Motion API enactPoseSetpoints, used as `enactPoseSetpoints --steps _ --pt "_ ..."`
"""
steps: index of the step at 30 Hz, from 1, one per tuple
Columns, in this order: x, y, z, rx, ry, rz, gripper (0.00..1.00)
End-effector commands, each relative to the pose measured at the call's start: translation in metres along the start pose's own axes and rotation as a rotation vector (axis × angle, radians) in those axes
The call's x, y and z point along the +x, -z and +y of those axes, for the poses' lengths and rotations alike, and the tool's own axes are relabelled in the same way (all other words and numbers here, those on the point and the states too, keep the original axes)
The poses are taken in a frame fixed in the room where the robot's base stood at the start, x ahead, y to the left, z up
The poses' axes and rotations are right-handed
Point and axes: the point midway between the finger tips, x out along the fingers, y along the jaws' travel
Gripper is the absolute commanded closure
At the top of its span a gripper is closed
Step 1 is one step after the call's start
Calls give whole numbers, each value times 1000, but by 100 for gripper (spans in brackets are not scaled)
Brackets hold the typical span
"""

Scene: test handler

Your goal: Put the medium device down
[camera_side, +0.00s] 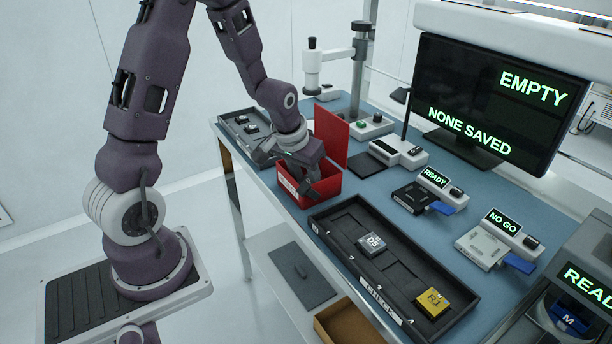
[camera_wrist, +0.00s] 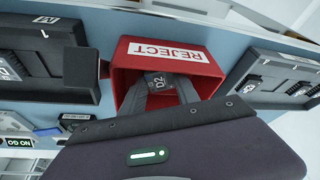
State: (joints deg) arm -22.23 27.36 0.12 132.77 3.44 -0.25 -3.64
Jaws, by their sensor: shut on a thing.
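My gripper (camera_side: 308,192) points down into the open red box in the side view. In the wrist view my gripper (camera_wrist: 160,88) is shut on a small dark device marked D2 (camera_wrist: 160,79). The device is inside the box opening, between the fingertips. I cannot tell whether it touches the box floor. The red box (camera_wrist: 125,62) has a white REJECT label. In the side view the box (camera_side: 322,190) stands at the bench's front edge, its red lid (camera_side: 332,138) raised behind it. The device is hidden there.
The long black CHECK tray (camera_side: 330,222) holds a grey device marked D5 (camera_side: 372,243) and a yellow one marked R1 (camera_side: 432,302). Another tray (camera_side: 228,122) lies left of the box. Testers reading READY (camera_side: 434,178) and NO GO (camera_side: 503,222) stand behind. The monitor (camera_side: 490,95) reads EMPTY, NONE SAVED.

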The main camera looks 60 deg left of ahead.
Motion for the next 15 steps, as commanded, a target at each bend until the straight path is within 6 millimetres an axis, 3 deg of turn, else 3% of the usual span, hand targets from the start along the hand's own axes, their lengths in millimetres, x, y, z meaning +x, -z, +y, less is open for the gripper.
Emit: enactPoseSetpoints --steps 1,2,3,11,15 --pt "2 -1 0 0 0 -1 100" --pt "1 -1 0 0 0 -1 57" --pt "1 0 0 0 0 0 54" --pt "1 0 0 0 0 -1 54" --pt "-10 2 0 0 0 3 54"
